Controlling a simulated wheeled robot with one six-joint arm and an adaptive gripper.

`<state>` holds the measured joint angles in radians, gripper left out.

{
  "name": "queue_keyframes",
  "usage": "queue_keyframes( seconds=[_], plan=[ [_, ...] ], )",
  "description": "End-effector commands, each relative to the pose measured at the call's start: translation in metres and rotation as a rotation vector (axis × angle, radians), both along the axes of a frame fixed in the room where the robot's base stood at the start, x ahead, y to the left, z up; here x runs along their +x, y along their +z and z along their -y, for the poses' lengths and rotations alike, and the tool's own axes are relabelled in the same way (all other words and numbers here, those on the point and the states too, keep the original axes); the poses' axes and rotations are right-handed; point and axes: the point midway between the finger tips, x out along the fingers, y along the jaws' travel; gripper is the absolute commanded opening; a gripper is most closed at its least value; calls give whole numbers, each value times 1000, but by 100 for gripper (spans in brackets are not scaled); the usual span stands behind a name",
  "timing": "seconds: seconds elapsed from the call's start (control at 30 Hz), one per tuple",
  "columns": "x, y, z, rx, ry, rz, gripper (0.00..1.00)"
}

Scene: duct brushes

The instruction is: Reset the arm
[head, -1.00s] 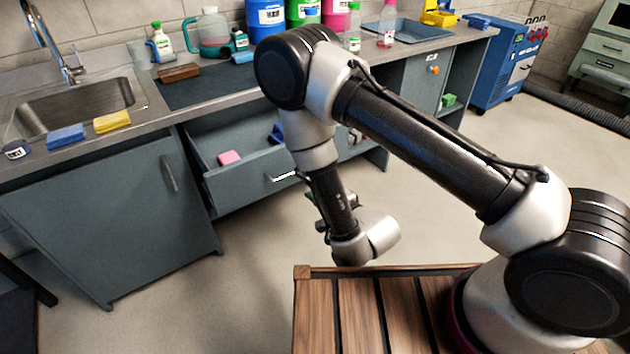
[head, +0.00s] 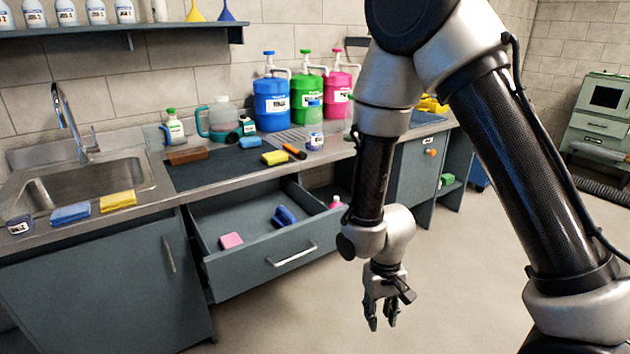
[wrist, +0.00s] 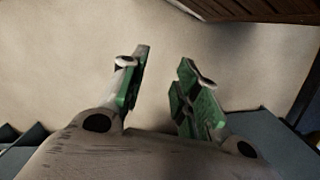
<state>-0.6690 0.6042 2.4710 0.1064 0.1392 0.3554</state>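My gripper (head: 382,318) hangs pointing down over the bare floor, to the right of the open drawer and apart from it. In the wrist view its two green-padded fingers (wrist: 160,92) stand apart with only floor between them, so it is open and empty. My arm comes in from the right side of the head view and hides part of the counter and the cabinet behind it.
The open drawer (head: 222,271) holds a pink sponge (head: 231,240) and a blue brush (head: 284,216). The counter carries a sink (head: 85,188), sponges, bottles and a blue drum (head: 271,103). Floor below my gripper is clear.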

Motion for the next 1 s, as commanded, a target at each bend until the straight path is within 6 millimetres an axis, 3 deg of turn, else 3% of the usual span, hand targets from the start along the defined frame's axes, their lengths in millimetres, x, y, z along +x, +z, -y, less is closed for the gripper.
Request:
queue_keyframes(
  seconds=[0.03, 0.2, 0.5, 0.8, 1.0],
  plan=[
    [1, 28, 11, 0, 26, -21, 31],
    [-12, 116, 55, -5, 115, -94, 31],
    [-50, 243, 136, 25, 95, -33, 31],
    [-75, 329, 191, 70, -101, 313, 31],
    [-86, 354, 209, 70, -186, 443, 31]
  ],
)
